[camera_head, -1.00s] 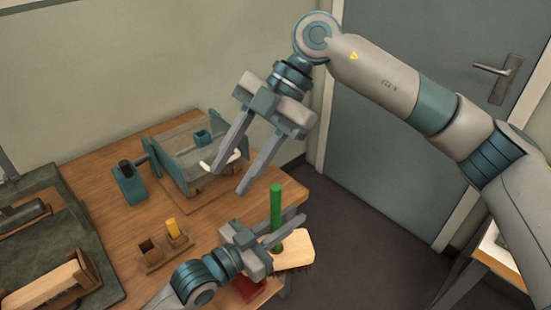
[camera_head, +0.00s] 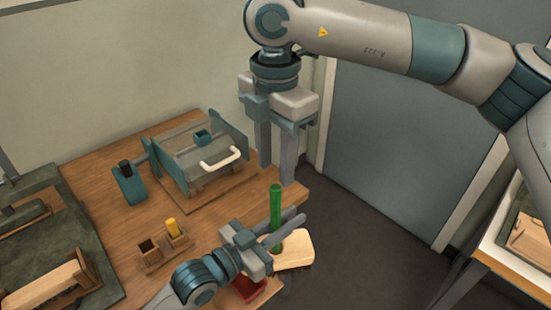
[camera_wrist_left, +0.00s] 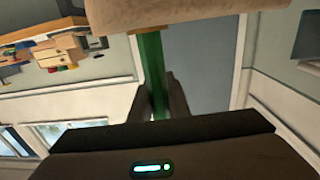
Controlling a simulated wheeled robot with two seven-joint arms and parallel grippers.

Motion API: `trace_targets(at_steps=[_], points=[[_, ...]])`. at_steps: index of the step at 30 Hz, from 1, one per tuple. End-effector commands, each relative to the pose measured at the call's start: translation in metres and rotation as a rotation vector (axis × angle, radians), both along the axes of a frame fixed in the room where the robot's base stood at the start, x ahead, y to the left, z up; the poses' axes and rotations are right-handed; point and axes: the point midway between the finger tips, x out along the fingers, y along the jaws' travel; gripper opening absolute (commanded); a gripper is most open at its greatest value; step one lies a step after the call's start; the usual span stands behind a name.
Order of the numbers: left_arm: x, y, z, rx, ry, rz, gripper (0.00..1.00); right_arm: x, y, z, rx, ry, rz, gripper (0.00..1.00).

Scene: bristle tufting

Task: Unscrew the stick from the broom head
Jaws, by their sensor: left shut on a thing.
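The green stick (camera_head: 276,205) stands roughly upright from the pale wooden broom head (camera_head: 296,250), near the table's right corner in the head view. My left gripper (camera_head: 298,224) is shut on the stick just above the head. In the left wrist view the stick (camera_wrist_left: 152,75) runs between the fingers (camera_wrist_left: 160,100) up to the broom head (camera_wrist_left: 190,12) at the top edge. The joint of stick and head is partly hidden by the fingers in the head view. My right gripper (camera_head: 277,175) is open and empty, its fingers pointing down, above the stick's top in the picture.
A teal fixture with a white handle (camera_head: 221,159) stands on the wooden table (camera_head: 120,235). Small wooden boxes (camera_head: 162,250), one with a yellow piece, sit left of my left gripper. A red object (camera_head: 250,288) lies below it. A second table stands at right.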

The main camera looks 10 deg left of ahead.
Motion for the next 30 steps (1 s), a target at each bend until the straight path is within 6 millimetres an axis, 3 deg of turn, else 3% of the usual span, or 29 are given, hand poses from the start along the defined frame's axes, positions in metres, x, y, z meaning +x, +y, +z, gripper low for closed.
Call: trace_targets(at_steps=[11, 24, 30], points=[[0.0, 0.0, 0.001, -0.002, -0.002, 0.0, 0.0, -0.001, 0.0, -0.026, 0.0, 0.003, 0.001, 0.38], [0.0, 0.0, 0.001, -0.002, -0.002, 0.0, 0.0, 0.0, -0.001, -0.093, 0.0, 0.003, 0.0, 0.38], [0.0, 0.0, 0.001, -0.002, -0.002, 0.0, 0.0, 0.0, 0.0, -0.113, 0.001, 0.002, 0.0, 0.38]])
